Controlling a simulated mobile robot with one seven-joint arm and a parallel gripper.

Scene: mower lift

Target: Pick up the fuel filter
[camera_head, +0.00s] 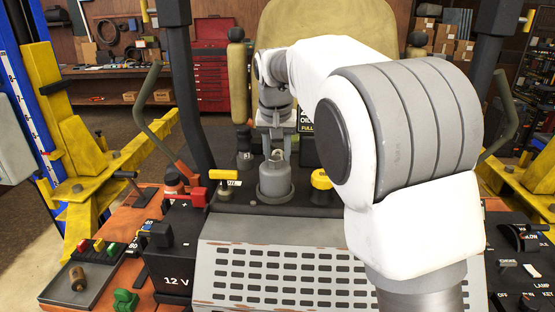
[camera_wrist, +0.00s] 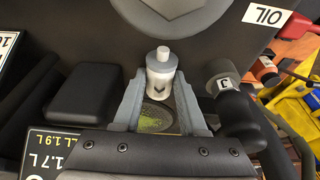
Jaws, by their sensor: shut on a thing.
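The fuel filter (camera_wrist: 160,72) appears as a pale grey cylinder with a narrow nozzle on top. It sits between the two fingers of my gripper (camera_wrist: 160,84) in the wrist view, and the fingers are shut on it. In the head view my gripper (camera_head: 275,150) points down over a grey round housing (camera_head: 275,182) on the dark console. The filter is mostly hidden there, and I cannot tell whether its lower end is still in the housing.
A yellow cap (camera_head: 321,179) stands right of the housing, and a yellow-handled valve (camera_head: 223,175) stands left. A black 12 V battery box (camera_head: 172,265) is at front left. A tray (camera_head: 95,291) there holds a brown cylinder (camera_head: 78,277). Dark levers rise on both sides.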

